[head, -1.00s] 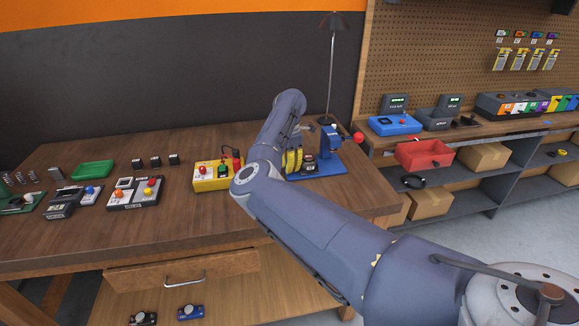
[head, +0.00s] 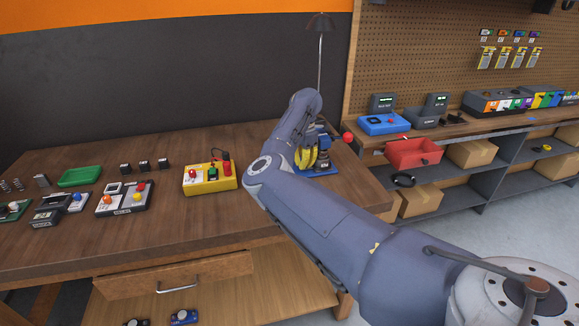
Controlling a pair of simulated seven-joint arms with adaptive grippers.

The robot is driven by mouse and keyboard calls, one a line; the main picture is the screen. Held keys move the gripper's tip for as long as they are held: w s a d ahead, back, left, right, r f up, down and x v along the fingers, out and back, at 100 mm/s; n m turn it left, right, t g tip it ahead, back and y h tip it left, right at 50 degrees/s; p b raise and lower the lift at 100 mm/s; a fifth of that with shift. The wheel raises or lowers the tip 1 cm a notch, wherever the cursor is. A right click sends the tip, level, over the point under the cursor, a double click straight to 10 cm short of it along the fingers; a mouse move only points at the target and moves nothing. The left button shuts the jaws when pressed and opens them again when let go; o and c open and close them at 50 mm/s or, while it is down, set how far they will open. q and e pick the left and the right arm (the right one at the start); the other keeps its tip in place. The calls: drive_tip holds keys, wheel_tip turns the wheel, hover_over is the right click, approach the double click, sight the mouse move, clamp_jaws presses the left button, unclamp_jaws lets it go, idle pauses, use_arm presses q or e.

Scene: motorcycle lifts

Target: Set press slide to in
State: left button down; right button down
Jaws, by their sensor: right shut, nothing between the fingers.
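The press (head: 321,168) is a blue stand on the right end of the workbench, with a lever ending in a red ball (head: 348,137) on its right. My right arm reaches across in front, and its forearm hides the press's left side. My right gripper (head: 308,163), with yellow on it, is low at the press, partly hidden behind my arm. It is shut and empty. Whether it touches the press, and where the slide sits, I cannot tell. My left gripper is not in view.
A yellow control box (head: 211,183) stands left of the press. Further left are a grey switch box (head: 122,207), a green tray (head: 80,177) and small black blocks. A lamp (head: 320,60) rises behind the press. Shelving with a red bin (head: 413,154) stands to the right.

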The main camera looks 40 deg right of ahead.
drive_tip(key=shift+s+d+r, duration=0.1)
drive_tip(key=shift+d+r, duration=0.05)
drive_tip(key=shift+d, duration=0.2)
drive_tip(key=c, duration=1.6)
unclamp_jaws()
drive_tip(key=shift+s+d, duration=0.1)
drive_tip(key=shift+d, duration=0.05)
drive_tip(key=shift+c, duration=0.2)
drive_tip(key=o, duration=0.3)
drive_tip(key=shift+o, duration=0.2)
wheel_tip(320, 180, up, 12)
